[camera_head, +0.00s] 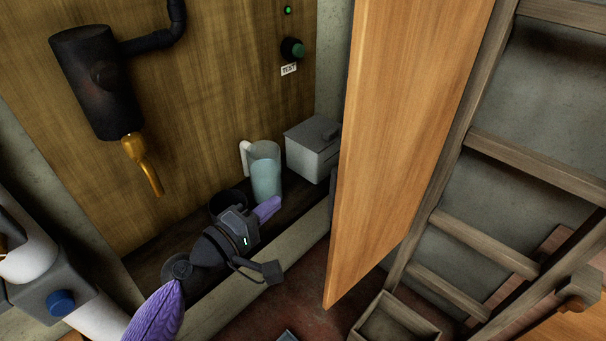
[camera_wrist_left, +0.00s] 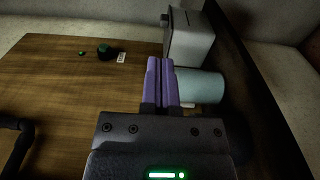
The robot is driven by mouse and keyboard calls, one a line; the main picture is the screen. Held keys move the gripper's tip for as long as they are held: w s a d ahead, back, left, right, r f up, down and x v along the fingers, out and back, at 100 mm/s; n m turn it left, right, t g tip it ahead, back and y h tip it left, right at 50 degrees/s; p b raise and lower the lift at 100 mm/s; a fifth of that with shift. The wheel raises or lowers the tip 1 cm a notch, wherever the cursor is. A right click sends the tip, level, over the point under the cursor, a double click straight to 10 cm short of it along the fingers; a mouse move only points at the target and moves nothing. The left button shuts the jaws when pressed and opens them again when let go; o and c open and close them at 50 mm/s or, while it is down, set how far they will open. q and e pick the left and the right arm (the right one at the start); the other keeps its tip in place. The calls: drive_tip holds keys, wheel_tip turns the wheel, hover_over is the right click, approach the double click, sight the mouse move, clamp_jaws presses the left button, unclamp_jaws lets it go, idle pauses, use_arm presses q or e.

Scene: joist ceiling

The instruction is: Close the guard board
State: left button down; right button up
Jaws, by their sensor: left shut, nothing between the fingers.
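The guard board, a tall light-brown wooden panel (camera_head: 410,130), stands swung out from the wall right of the shelf in the head view. Its lower edge hangs above the floor. My left gripper (camera_head: 268,208), with purple fingers, is over the shelf, left of the board and apart from it. Its fingers are together and empty, and they also show in the left wrist view (camera_wrist_left: 160,82). I cannot make out the board in the left wrist view. My right gripper is out of sight.
A pale blue mug (camera_head: 266,172) and a grey box (camera_head: 313,150) stand on the shelf beyond my left gripper. A dark cylinder with a brass spout (camera_head: 140,160) is on the wooden back wall, with a green knob (camera_head: 292,49). A ladder (camera_head: 485,245) and an open crate (camera_head: 395,322) are at right.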

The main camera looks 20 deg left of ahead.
use_arm(q)
drive_tip(key=w+d, duration=0.6)
drive_tip(key=shift+w+d+p, duration=0.3)
drive_tip(key=shift+w+p, duration=0.1)
